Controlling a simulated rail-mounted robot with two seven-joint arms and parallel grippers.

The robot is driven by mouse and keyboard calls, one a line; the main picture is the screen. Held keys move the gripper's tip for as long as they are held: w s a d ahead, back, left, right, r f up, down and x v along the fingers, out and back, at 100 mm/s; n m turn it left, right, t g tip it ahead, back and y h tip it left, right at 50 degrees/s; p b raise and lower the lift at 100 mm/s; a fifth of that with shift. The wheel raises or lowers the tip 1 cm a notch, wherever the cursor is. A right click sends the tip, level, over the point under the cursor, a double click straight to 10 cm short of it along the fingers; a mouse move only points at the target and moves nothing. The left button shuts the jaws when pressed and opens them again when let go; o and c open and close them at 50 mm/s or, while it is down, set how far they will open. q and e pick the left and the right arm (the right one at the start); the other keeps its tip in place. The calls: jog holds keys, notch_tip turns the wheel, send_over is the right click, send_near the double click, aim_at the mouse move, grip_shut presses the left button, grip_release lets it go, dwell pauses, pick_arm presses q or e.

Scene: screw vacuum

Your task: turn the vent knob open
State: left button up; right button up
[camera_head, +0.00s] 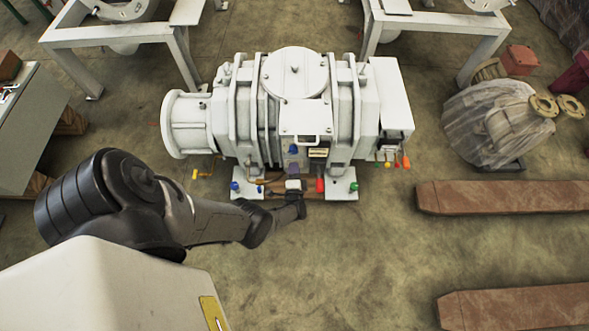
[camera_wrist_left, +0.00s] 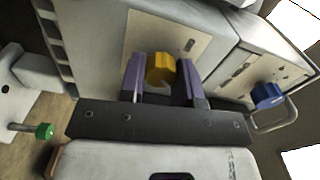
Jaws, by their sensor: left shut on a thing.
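A large white screw vacuum pump (camera_head: 294,75) stands in the middle of the head view. My left arm reaches in from the left, with its gripper (camera_head: 292,174) low at the pump's front. In the left wrist view, the two purple-grey fingers of this gripper (camera_wrist_left: 161,78) are shut on a yellow knob (camera_wrist_left: 160,67), one finger on each side. The knob sits in front of a beige plate (camera_wrist_left: 165,38) on a pale housing. The hand hides this knob in the head view. I cannot read any label naming the vent knob. My right gripper is not in view.
A blue knob (camera_wrist_left: 268,95) and a metal handle (camera_wrist_left: 285,118) are close on the right in the wrist view. A green knob (camera_wrist_left: 45,131) is at lower left. A red knob (camera_head: 320,185) is beside the hand. Brown beams (camera_head: 505,196) lie on the right floor.

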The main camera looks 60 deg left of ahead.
pick_arm(q)
jog(key=o, duration=0.9)
jog(key=shift+d, duration=0.1)
jog(key=p+v, duration=0.2)
jog(key=v, duration=1.1)
jog(key=shift+s+d+p, duration=0.25)
jog(key=shift+d+p, duration=0.05)
